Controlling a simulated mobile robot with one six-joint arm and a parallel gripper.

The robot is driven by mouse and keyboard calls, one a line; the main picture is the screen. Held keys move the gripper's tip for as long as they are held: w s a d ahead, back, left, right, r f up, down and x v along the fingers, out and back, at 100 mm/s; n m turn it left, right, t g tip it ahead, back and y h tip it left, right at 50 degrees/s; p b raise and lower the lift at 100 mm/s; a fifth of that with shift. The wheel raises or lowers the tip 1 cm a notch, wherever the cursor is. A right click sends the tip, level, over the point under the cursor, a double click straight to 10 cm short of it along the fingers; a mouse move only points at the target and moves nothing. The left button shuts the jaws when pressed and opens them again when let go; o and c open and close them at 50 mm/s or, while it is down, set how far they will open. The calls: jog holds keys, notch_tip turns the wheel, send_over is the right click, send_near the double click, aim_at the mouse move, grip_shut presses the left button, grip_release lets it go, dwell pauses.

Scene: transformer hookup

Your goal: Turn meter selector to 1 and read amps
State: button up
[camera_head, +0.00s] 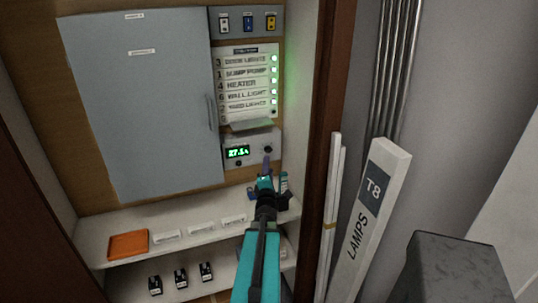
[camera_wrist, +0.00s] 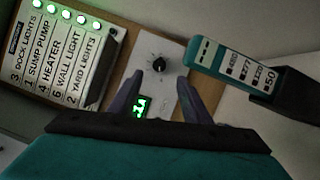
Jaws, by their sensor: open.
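The meter is a pale box (camera_head: 232,158) low on the back panel, with a lit green display (camera_head: 237,152) that seems to read about 27.5 A; the last character is unclear. Its selector is a round black knob (camera_head: 268,149), also seen in the wrist view (camera_wrist: 159,65). The knob's pointer setting is too small to read. My gripper (camera_head: 266,160) is in front of the meter's right side. In the wrist view my gripper (camera_wrist: 159,77) is open, its purple fingers either side of the knob's line of sight. I cannot tell whether they touch it. The display (camera_wrist: 142,107) is partly hidden there.
A labelled circuit list (camera_head: 247,84) with green lamps hangs above the meter. A grey cabinet door (camera_head: 150,100) is at left. A teal tester (camera_wrist: 235,68) in a dark holder stands close right of my fingers. A shelf below holds an orange tray (camera_head: 128,245).

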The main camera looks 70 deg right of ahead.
aim_at(269, 151)
jog(key=shift+p+x, duration=1.9)
jog(key=shift+x, duration=3)
jog(key=c, duration=1)
